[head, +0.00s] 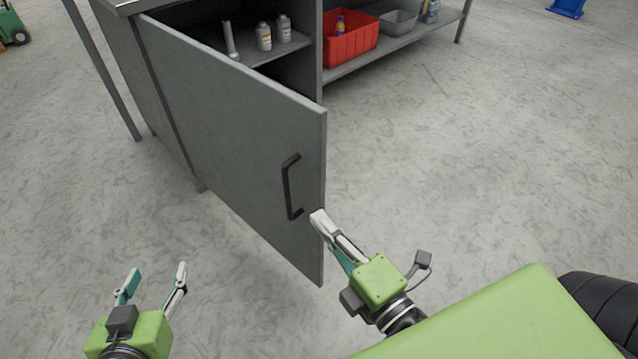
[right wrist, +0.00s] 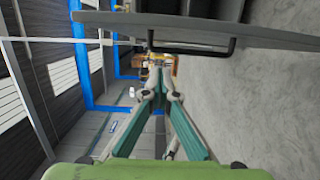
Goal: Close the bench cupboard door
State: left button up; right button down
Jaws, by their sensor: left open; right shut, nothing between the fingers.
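The grey cupboard door (head: 235,130) stands open, swung out from the bench cupboard (head: 285,75) toward me. Its dark bar handle (head: 290,187) is near the free edge. My right gripper (head: 319,218) is shut and empty, with its fingertips at the door's free edge, just right of the handle; I cannot tell whether they touch it. In the right wrist view, the door (right wrist: 225,28) and handle (right wrist: 190,49) lie above the shut fingers (right wrist: 160,82). My left gripper (head: 157,274) is open and empty, low at the left, in front of the door and apart from it.
Inside the cupboard, a shelf holds white bottles (head: 264,37) and a grey cylindrical item (head: 229,40). A red bin (head: 350,40) and a grey tray (head: 398,22) stand on the lower shelf at right. The floor right of the door is clear.

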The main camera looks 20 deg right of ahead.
aim_at(320, 188)
jog(key=w, duration=0.2)
jog(key=w+d, duration=0.1)
jog(key=w, duration=0.2)
jog(key=w+p, duration=0.1)
jog(key=w, duration=0.1)
jog(key=shift+w+d, duration=0.3)
jog(key=shift+d, duration=0.1)
pick_arm(q)
jog(key=s+a+f+g+y, duration=0.1)
jog(key=s+a+f+g, duration=0.1)
jog(key=s+f+g, duration=0.2)
jog(key=shift+s+a+f, duration=0.15)
jog(key=shift+s+f, duration=0.6)
jog(key=shift+f, duration=0.15)
pick_arm(e)
jog(key=shift+w+d, duration=0.15)
jog(key=shift+d, duration=0.15)
jog(key=shift+d, duration=0.1)
